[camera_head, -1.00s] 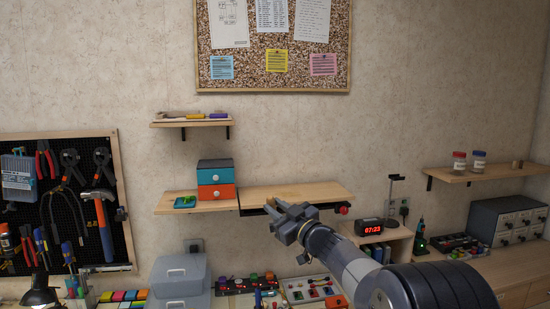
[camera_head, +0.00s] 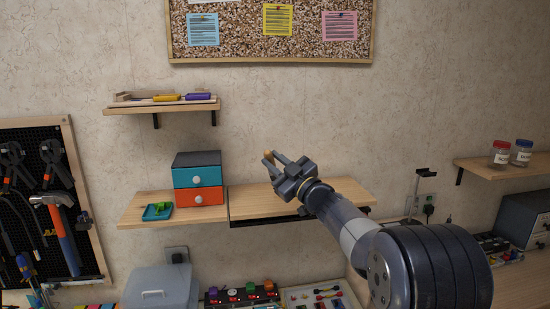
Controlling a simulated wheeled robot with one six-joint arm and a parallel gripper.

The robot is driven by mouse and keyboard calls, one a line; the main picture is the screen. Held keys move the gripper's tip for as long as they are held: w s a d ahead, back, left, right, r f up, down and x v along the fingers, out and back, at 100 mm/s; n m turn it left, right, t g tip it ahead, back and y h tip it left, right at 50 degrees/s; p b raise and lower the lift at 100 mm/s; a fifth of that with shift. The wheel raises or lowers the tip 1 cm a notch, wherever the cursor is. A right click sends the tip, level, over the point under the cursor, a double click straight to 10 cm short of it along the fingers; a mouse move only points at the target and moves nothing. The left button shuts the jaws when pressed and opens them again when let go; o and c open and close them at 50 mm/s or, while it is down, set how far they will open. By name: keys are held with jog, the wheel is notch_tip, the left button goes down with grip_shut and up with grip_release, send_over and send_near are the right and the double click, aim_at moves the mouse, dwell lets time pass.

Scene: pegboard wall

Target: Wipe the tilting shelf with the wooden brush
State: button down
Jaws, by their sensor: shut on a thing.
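The tilting shelf (camera_head: 255,203) is the right-hand wooden board on the wall, with a dark metal frame under its front edge. It looks about level. My gripper (camera_head: 272,162) is in front of the wall, its fingers pointing up and left, and appears above the board in the picture. It is shut on a small tan wooden piece, seemingly the wooden brush (camera_head: 268,155). Only a bit shows between the fingers, and no bristles can be made out. My gripper and arm cover the right part of the board.
On the fixed shelf (camera_head: 138,208) to the left stand a teal and orange drawer box (camera_head: 198,180) and a green tray (camera_head: 157,211). A small upper shelf (camera_head: 160,107) holds yellow- and purple-handled items. A right shelf (camera_head: 470,163) carries two jars. The wall above the board is open.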

jog(key=shift+s+f+b, duration=0.15)
jog(key=shift+f+b, duration=2)
jog(key=shift+f, duration=0.75)
jog(key=shift+f+b, duration=0.6)
jog(key=shift+f, duration=0.05)
